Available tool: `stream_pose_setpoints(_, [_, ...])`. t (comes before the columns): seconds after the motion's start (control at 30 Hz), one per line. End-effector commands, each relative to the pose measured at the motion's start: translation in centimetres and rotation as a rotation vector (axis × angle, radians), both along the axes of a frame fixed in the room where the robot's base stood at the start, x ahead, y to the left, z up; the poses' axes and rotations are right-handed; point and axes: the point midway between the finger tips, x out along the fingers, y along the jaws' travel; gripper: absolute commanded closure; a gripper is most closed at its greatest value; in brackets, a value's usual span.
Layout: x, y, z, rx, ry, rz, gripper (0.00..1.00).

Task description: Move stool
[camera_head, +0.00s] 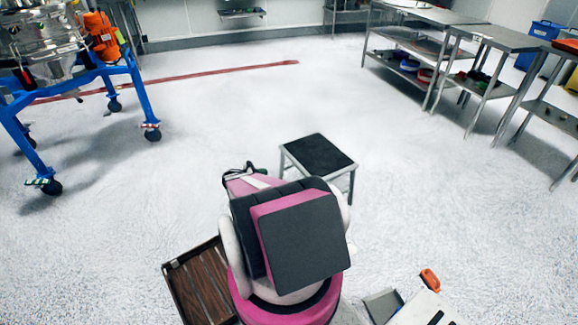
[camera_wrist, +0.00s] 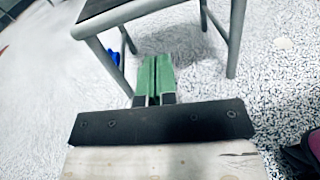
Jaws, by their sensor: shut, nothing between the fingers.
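The stool (camera_head: 318,154) has a dark, flat top and grey metal legs. It stands upright on the floor just beyond my arm in the head view, where my arm hides part of its near side. In the wrist view the stool's grey frame (camera_wrist: 150,14) and legs fill the upper part. My gripper (camera_wrist: 157,62) has green fingers pressed together with nothing between them. In that picture they point toward the space between the stool's legs, below the top's edge. I cannot tell whether they touch the stool. In the head view the fingertips cannot be made out.
A powder sifter on a blue wheeled frame (camera_head: 142,92) stands at the left. Metal tables (camera_head: 497,36) with lower shelves line the right side. A red line (camera_head: 190,76) crosses the floor at the back left. The floor around and beyond the stool is clear.

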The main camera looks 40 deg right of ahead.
Motion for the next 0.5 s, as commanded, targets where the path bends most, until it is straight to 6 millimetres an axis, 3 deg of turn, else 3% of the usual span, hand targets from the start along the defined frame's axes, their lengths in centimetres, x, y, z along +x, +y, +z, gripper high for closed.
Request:
stream_pose_setpoints(0.1, [0.8,-1.3,-1.6,-0.056,0.080,0.030,1.00])
stream_pose_setpoints(0.33, [0.6,-3.0,-1.7,-0.081,0.111,0.043,1.00])
stream_pose_setpoints(0.5, [0.2,-5.8,-1.7,-0.081,0.109,0.042,1.00])
